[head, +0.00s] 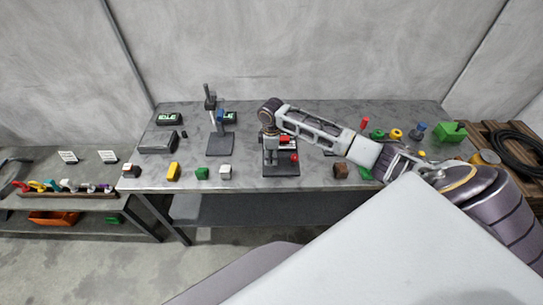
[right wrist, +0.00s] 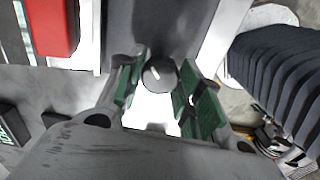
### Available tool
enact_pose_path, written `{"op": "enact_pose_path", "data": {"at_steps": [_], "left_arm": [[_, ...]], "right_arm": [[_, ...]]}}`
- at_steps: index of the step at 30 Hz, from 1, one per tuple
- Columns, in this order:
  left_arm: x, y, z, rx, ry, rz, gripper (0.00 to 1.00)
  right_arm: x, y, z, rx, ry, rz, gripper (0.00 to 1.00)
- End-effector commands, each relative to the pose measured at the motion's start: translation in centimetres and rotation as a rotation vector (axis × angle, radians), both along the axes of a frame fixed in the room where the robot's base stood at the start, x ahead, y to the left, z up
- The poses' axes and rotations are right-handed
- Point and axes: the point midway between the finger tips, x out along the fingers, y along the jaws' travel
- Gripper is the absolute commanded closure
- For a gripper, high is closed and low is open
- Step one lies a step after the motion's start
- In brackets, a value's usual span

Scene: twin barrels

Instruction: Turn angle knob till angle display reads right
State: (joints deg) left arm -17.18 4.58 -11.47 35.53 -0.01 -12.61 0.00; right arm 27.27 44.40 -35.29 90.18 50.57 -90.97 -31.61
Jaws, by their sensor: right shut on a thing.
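A dark round knob (right wrist: 158,75) with a white pointer line sits between the green-padded fingers of my right gripper (right wrist: 158,93) in the right wrist view. The gripper is shut on the knob. In the head view my right gripper (head: 268,130) reaches down over a dark machine (head: 281,170) with a red ball handle, and hides the knob. I cannot pick out an angle display for certain or read one. My left gripper is not in view.
Two screens reading IDLE, one at the left (head: 169,119) and one behind a dark stand (head: 220,145), are on the grey table. Small coloured blocks, such as a yellow one (head: 173,171), line the front edge. A green box (head: 450,132) stands at the right.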

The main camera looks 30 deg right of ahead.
Motion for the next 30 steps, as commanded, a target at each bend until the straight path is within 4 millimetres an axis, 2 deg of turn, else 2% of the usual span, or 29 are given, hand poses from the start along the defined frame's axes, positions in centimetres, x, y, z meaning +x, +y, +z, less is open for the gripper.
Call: {"op": "enact_pose_path", "data": {"at_steps": [9,23,24,29,30], "left_arm": [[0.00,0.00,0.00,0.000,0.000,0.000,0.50],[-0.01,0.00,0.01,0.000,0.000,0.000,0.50],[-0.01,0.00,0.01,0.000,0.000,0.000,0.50],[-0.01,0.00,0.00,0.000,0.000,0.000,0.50],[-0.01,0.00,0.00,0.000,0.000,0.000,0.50]], "right_arm": [[0.09,-0.07,0.13,0.000,-0.002,0.113,0.88],[0.10,-0.07,0.13,-0.001,-0.003,0.129,0.88],[0.10,-0.07,0.13,-0.001,-0.003,0.128,0.62],[0.07,-0.06,0.09,0.000,-0.002,0.128,0.42],[0.05,-0.05,0.08,0.000,-0.002,0.128,0.42]]}}
